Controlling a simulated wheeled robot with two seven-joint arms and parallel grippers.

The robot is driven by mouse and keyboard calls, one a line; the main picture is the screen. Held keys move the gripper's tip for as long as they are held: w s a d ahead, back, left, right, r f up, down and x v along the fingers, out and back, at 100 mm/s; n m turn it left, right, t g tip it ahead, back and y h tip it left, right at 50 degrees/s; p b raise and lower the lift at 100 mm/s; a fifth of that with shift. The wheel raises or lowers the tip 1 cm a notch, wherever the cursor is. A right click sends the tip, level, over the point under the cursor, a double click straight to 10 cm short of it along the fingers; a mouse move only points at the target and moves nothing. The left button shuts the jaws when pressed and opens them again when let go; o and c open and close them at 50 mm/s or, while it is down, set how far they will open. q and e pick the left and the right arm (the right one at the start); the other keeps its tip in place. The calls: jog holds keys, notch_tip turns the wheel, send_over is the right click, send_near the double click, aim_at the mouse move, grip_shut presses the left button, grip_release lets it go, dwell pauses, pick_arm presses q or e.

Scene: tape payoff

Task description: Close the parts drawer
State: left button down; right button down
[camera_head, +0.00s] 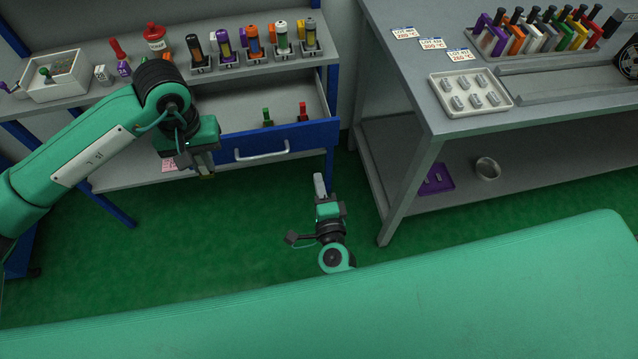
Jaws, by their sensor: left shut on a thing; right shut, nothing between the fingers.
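The parts drawer (310,133) has a blue front with a pale bar handle (262,154). It stands pulled out below the shelf top, and its grey inside shows. A small green item and a small red item (302,112) stand in it. My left gripper (205,170) is at the left end of the drawer front, left of the handle and apart from it. It points down and is shut on a small olive-yellow thing (207,177), mostly hidden by the fingers.
The shelf top holds a white bin (56,88), a red-capped jar (155,38) and a row of several coloured cylinders in dark holders. A grey bench (550,122) with a tray of metal parts (440,90) stands at right.

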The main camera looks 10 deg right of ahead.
aim_at(309, 139)
pick_arm(q)
jog(key=shift+r+p, duration=0.3)
jog(key=shift+r, duration=0.1)
pick_arm(e)
jog(key=w, duration=1.1)
